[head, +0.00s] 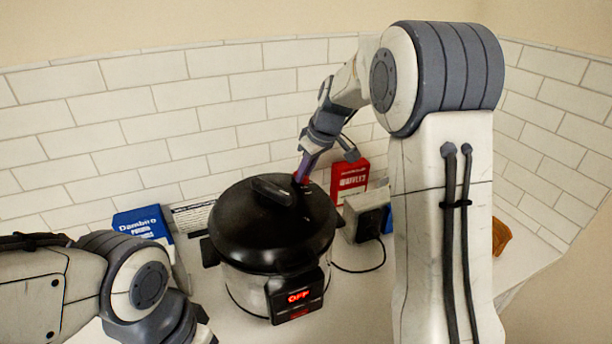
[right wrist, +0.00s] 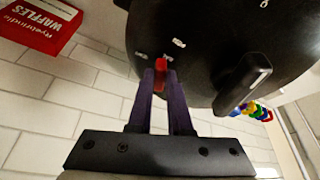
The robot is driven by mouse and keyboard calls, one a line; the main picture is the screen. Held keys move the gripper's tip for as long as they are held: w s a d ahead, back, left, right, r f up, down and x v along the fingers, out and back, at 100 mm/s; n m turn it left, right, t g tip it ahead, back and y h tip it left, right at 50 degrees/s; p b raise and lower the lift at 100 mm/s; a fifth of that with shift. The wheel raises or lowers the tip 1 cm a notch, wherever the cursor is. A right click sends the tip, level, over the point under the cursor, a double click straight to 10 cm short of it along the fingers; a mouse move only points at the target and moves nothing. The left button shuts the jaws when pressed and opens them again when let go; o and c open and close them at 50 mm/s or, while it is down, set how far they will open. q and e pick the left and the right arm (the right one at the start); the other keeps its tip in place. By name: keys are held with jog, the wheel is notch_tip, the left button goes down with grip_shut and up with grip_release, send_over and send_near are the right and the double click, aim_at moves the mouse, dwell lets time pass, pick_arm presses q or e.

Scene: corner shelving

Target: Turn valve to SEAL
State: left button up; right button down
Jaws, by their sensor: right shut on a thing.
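A black-lidded pressure cooker (head: 262,225) stands on the counter, its front panel (head: 298,297) reading OFF in red. Its small red valve (right wrist: 161,66) is at the lid's edge in the right wrist view. My right gripper (right wrist: 161,76) is shut on the valve, with a purple finger on each side; in the head view the gripper (head: 301,177) reaches down to the back right of the lid. Small white markings (right wrist: 179,43) lie on the lid near the valve, too small to read. My left arm shows at lower left, but its gripper is out of frame.
The lid handle (head: 272,190) rises beside the valve. A red waffles box (head: 349,180) and a grey box with a cable (head: 367,215) stand right of the cooker. A blue box (head: 143,222) stands left. A tiled wall (head: 150,110) closes off the back.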

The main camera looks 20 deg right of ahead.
jog(key=shift+s+a+m+h, duration=0.1)
jog(key=shift+a+m+h, duration=0.3)
jog(key=shift+m, duration=0.8)
jog(key=shift+a+m+t+h+p, duration=0.3)
jog(key=shift+m+h, duration=0.2)
jog(key=shift+m, duration=0.8)
jog(key=c, duration=0.8)
grip_release()
jog(key=shift+c, duration=0.2)
